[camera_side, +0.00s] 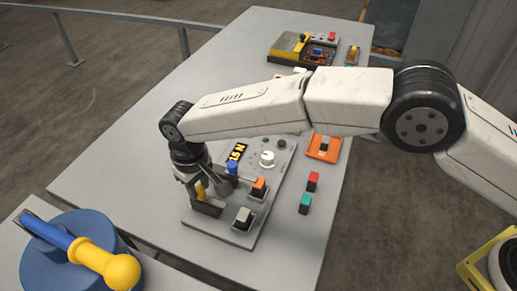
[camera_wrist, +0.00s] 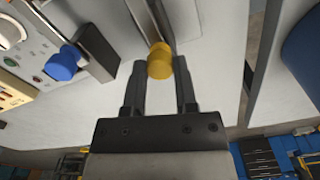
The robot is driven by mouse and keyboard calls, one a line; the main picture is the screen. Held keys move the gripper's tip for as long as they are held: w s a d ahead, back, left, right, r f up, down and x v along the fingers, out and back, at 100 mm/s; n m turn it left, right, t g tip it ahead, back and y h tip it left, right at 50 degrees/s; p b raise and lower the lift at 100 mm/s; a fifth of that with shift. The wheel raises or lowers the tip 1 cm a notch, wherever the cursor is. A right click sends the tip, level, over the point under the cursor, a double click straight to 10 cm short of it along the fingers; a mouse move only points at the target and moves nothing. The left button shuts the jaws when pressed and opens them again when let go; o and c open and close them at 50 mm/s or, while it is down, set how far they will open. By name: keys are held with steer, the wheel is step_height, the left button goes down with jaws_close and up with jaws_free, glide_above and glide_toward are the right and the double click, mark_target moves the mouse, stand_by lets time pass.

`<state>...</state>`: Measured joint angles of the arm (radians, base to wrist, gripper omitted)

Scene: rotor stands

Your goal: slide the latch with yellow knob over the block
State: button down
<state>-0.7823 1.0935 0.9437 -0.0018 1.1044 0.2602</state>
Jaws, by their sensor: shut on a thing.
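The yellow knob (camera_side: 200,190) of the latch is between my gripper's fingertips in the side view. The yellow knob (camera_wrist: 160,61) also shows in the wrist view, between the two fingers at the tips. My gripper (camera_side: 197,188) is shut on it, low over the near left part of the grey panel. The latch's grey bar (camera_wrist: 147,22) runs up from the knob in the wrist view. A dark block (camera_side: 207,208) sits beside the knob, partly covered by my gripper. A blue knob (camera_side: 232,167) stands to the right, with a dark block (camera_wrist: 97,53) next to it in the wrist view.
The panel (camera_side: 262,222) also bears an orange switch (camera_side: 259,187), a pale switch (camera_side: 243,218) and a white dial (camera_side: 267,159). Loose red (camera_side: 312,182) and teal (camera_side: 305,203) blocks lie to its right. A blue drum (camera_side: 60,268) with a yellow-ended handle stands at the near left.

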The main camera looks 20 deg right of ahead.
mark_target(217, 202)
steer(key=shift+s+d+r, duration=0.1)
stand_by(0.3)
steer(key=shift+s+d, duration=1.3)
steer(key=shift+d, duration=0.05)
steer(key=shift+c, duration=1.9)
jaws_free()
step_height(217, 202, up, 8)
steer(key=shift+d, duration=0.1)
